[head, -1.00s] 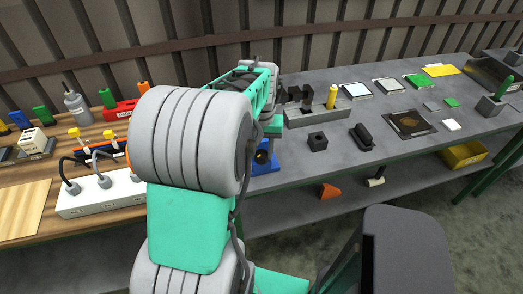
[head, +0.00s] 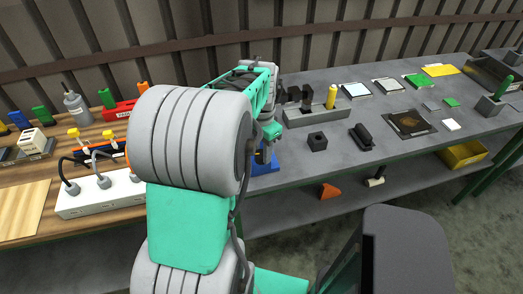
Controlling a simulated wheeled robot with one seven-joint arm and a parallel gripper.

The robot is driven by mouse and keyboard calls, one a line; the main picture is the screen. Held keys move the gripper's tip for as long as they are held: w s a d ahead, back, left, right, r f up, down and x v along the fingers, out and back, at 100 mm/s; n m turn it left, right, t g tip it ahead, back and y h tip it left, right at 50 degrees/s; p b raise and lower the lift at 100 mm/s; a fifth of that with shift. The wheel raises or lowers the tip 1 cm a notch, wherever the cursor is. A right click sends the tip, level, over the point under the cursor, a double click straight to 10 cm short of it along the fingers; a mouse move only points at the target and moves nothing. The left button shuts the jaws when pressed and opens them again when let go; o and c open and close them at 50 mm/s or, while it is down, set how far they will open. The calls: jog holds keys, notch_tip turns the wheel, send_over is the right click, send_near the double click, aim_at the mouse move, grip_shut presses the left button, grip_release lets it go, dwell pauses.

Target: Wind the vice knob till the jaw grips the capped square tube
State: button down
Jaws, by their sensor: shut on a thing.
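The blue vice (head: 264,168) sits at the near left edge of the grey bench, mostly hidden behind my arm. My gripper (head: 262,153) is at the vice, and only part of it shows past my arm. It is shut at the vice's knob, though the fingers and knob are too small and covered to make out clearly. I cannot make out the capped square tube or the jaw; my arm covers that part of the vice.
A grey tray (head: 304,117) with a yellow-topped piece (head: 331,97) stands behind the vice. A black block with a hole (head: 317,141) and a black part (head: 361,136) lie to the right. A white power strip (head: 98,196) is on the wooden bench at left.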

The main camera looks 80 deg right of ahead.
aim_at(261, 153)
jog(key=shift+d+r+m, duration=0.1)
jog(key=shift+m, duration=0.2)
jog(key=c, duration=0.9)
grip_release()
notch_tip(261, 153, up, 8)
jog(key=shift+f+b, duration=0.15)
jog(key=shift+b, duration=0.25)
